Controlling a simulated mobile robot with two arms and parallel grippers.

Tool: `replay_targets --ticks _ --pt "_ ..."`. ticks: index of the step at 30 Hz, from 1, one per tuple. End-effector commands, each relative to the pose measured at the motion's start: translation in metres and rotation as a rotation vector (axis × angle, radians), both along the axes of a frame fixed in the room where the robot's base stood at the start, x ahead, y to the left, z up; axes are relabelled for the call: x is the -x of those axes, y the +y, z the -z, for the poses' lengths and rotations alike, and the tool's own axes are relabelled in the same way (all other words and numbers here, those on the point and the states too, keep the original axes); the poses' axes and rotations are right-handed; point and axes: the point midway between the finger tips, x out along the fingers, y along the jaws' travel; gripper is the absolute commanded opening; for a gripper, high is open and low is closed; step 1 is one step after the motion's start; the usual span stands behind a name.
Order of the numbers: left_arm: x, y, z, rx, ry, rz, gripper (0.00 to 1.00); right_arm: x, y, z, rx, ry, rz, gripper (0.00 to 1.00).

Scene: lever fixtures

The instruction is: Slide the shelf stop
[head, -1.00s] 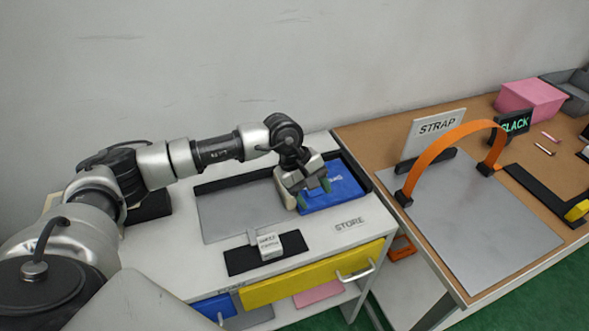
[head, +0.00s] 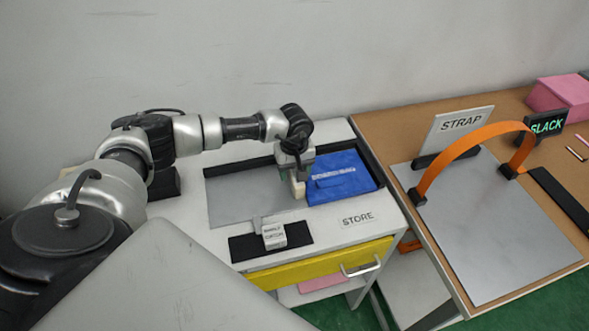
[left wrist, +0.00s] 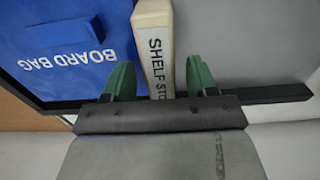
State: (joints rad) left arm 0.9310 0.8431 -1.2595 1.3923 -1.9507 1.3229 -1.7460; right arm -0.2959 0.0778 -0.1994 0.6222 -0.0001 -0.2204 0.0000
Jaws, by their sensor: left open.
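The shelf stop is a narrow cream bar with black lettering. In the left wrist view the shelf stop (left wrist: 155,50) runs between the two green fingers of my left gripper (left wrist: 160,80), with visible gaps on both sides. In the head view the shelf stop (head: 299,189) stands at the left edge of the blue board bag (head: 340,180), partly hidden by my left gripper (head: 296,174). My left gripper is open and points down at the stop. The board bag also shows in the left wrist view (left wrist: 50,60). My right gripper is not in view.
A grey plate (head: 235,200) lies bare left of the stop. A dark rail runs along the back of the shelf. A small labelled catch (head: 273,234) sits on a black base in front. A yellow drawer (head: 320,265) is below. An orange strap (head: 465,150) arches over the right table.

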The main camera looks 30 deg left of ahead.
Motion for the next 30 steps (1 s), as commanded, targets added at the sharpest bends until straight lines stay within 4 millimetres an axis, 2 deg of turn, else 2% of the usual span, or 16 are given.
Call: replay_targets --ticks 3,11,22,30 --pt "0.0 -0.001 0.006 0.001 -0.001 0.001 0.57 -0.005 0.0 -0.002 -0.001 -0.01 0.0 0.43" --pt "0.0 0.0 0.007 0.001 -0.001 0.001 0.57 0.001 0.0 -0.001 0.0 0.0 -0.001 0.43" --pt "0.0 0.0 0.006 0.001 -0.001 0.0 0.01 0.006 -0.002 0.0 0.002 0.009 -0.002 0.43" --pt "0.0 0.0 0.007 0.001 -0.001 0.0 0.0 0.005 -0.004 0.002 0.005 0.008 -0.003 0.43"
